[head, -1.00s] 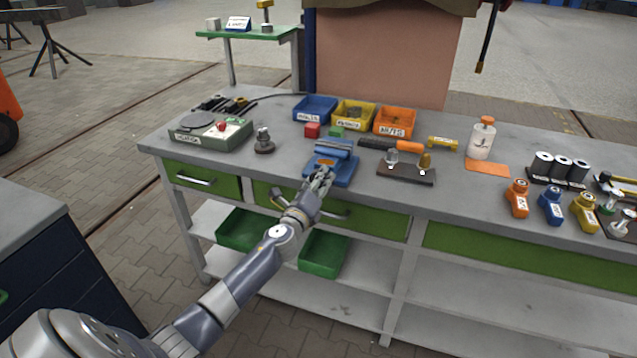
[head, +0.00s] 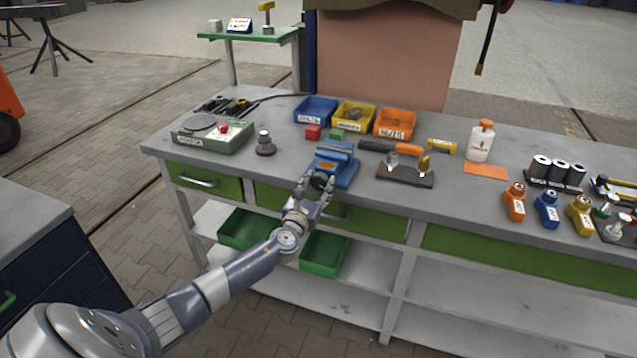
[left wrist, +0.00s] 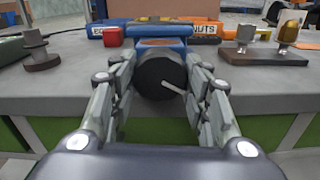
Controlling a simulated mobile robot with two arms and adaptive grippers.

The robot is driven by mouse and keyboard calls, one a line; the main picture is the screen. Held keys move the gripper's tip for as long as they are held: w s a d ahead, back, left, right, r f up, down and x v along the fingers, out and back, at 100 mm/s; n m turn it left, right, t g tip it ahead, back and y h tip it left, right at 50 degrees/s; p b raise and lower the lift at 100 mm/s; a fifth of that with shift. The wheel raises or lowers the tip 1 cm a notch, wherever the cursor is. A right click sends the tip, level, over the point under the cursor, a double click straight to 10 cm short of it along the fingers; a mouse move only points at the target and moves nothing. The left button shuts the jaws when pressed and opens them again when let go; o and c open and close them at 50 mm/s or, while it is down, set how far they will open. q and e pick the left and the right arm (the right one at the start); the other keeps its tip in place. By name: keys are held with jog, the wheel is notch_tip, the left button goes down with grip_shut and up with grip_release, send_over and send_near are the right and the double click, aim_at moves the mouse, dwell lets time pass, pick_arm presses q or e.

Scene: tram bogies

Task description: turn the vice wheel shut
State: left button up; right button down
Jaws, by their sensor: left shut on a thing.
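The blue vice (head: 338,163) sits at the front edge of the workbench, and it also shows in the left wrist view (left wrist: 155,33). Its dark round wheel (head: 320,181) faces me at the vice's front. In the left wrist view the wheel (left wrist: 160,78) has a thin pale handle and lies between my fingers. My left gripper (head: 317,190) is at the wheel, one finger on each side, shut on it. The gripper also shows in the left wrist view (left wrist: 160,88). The vice jaws' gap is too small to judge. My right gripper is not in view.
Blue, yellow and orange bins (head: 394,124) stand behind. Green drawers (head: 380,221) lie below the edge.

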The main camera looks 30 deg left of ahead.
pick_arm(q)
jog(key=m+p, duration=0.2)
jog(key=m, duration=0.2)
jog(key=shift+r, duration=0.15)
jog(key=shift+m+p, duration=0.55)
jog(key=shift+m, duration=1.05)
jog(key=o, duration=1.1)
jog(key=shift+c, duration=0.2)
jog(key=v, duration=1.2)
jog(key=shift+a, duration=0.1)
